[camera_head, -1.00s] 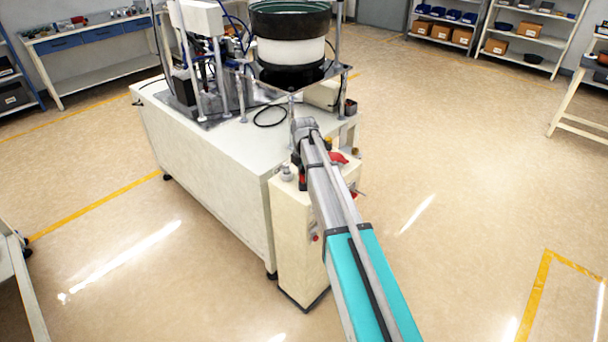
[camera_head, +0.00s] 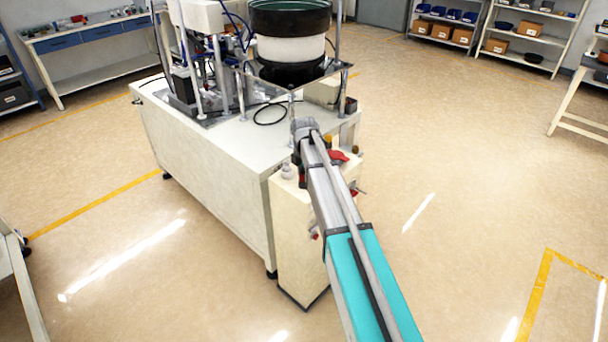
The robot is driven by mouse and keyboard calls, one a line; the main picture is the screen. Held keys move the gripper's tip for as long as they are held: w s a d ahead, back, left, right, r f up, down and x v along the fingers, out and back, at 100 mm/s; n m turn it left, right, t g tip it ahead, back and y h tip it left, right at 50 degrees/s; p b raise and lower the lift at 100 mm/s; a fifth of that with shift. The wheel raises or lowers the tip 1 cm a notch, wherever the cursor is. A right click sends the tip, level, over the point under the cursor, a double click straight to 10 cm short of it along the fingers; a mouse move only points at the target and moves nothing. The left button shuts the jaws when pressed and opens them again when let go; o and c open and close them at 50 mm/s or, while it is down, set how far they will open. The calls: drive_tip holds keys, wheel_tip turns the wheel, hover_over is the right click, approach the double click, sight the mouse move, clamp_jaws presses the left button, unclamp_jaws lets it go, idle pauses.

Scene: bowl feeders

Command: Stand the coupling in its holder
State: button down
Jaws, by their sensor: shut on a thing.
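My arm reaches from the bottom right up to a grey wrist joint (camera_head: 304,128) over the near right corner of the machine bench. My gripper cannot be made out; the arm hides the space below and behind the wrist. Neither the coupling nor its holder can be told apart in this view. A small grey fitting (camera_head: 287,171) stands upright on the pale cabinet (camera_head: 285,198) at the bench's near end, left of my arm. Red parts (camera_head: 338,157) show just right of the arm.
A bowl feeder (camera_head: 290,45) stands on a plate above the bench (camera_head: 215,145), with posts, hoses and a white box beside it. A black cable loop (camera_head: 270,114) lies on the bench top. Shelves (camera_head: 525,45) stand at the back right. Floor right of the arm is clear.

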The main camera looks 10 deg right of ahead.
drive_tip(key=shift+c, duration=1.1)
unclamp_jaws()
drive_tip(key=shift+o, duration=0.2)
drive_tip(key=shift+o, duration=0.8)
drive_tip(key=shift+r, duration=0.2)
drive_tip(key=shift+r+p, duration=3.45)
drive_tip(key=shift+p, duration=0.15)
drive_tip(key=shift+r+p, duration=2)
